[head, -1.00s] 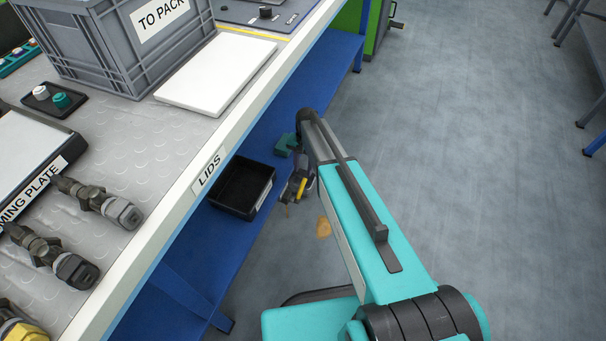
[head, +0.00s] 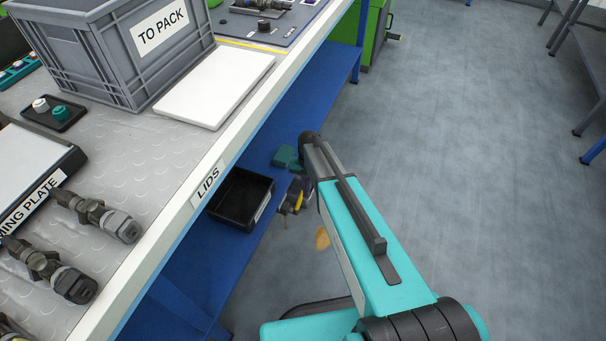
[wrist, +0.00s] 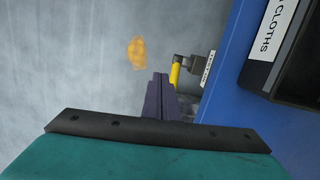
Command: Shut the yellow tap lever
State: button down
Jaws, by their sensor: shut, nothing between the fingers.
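The yellow tap lever (wrist: 175,74) shows in the wrist view on a dark tap (wrist: 190,64) at the edge of the blue shelf. In the head view the lever (head: 299,201) is small, below the bench edge and partly crowded by my arm. My gripper (wrist: 160,76) is shut and empty. Its dark fingers are just left of the lever in the wrist view; I cannot tell whether they touch it.
An orange-brown patch (wrist: 138,53) lies on the grey floor. A black bin (head: 240,198) stands on the blue shelf (head: 187,285) beside the tap; its label reads CLOTHS in the wrist view. The bench edge (head: 170,220) overhangs the shelf. The floor to the right is open.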

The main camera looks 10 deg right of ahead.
jog(key=s+d+f+n+g, duration=0.1)
jog(key=s+f+n, duration=0.1)
jog(key=s, duration=1)
jog(key=s+d+f+n+g, duration=0.1)
jog(key=s+f+n, duration=0.1)
jog(key=s, duration=1)
jog(key=s+d+f+n+g+h, duration=0.1)
jog(key=s+f, duration=0.3)
jog(key=s, duration=0.8)
jog(key=shift+s+d+n, duration=0.15)
jog(key=shift+d+n, duration=0.25)
jog(key=shift+d, duration=0.1)
jog(key=shift+a, duration=0.1)
